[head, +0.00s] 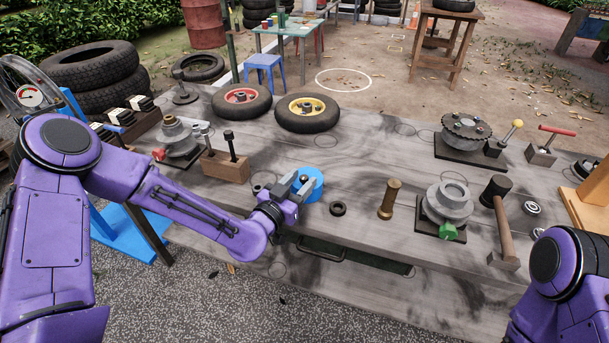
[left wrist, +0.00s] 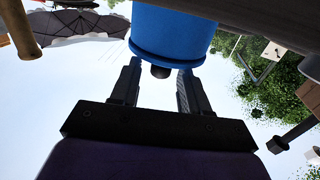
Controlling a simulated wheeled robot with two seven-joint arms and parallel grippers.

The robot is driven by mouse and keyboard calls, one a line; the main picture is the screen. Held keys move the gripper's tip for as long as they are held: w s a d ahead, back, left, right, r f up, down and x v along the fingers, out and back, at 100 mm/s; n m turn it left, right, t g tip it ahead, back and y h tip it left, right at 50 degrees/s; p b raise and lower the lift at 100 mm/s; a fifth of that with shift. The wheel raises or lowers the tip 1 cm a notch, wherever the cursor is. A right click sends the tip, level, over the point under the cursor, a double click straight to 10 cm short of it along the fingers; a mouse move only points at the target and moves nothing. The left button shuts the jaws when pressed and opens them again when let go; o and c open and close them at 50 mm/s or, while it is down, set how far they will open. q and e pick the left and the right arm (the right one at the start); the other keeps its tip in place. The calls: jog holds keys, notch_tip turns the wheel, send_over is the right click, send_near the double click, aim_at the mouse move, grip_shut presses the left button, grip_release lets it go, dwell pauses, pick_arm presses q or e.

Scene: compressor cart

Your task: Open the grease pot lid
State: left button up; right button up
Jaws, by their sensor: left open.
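The blue grease pot (head: 312,186) stands on the grey workbench, left of its middle near the front edge. In the left wrist view, which appears upside down, its blue body and rimmed lid (left wrist: 172,50) show, with a small dark knob (left wrist: 160,71) on the lid. My left gripper (head: 296,184) is open at the pot. In the left wrist view its two dark fingers (left wrist: 160,80) lie on either side of the knob, with a gap on each side. The lid looks seated on the pot. My right arm shows at the lower right; its gripper is out of frame.
A dark ring (head: 338,208) and a brass cylinder (head: 389,199) stand right of the pot. A wooden block with bolts (head: 225,166) stands to the left, two small wheels (head: 307,113) behind. A mallet (head: 499,215) lies farther right.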

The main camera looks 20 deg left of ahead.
aim_at(307, 176)
pick_arm(q)
jog(key=shift+x, duration=1.1)
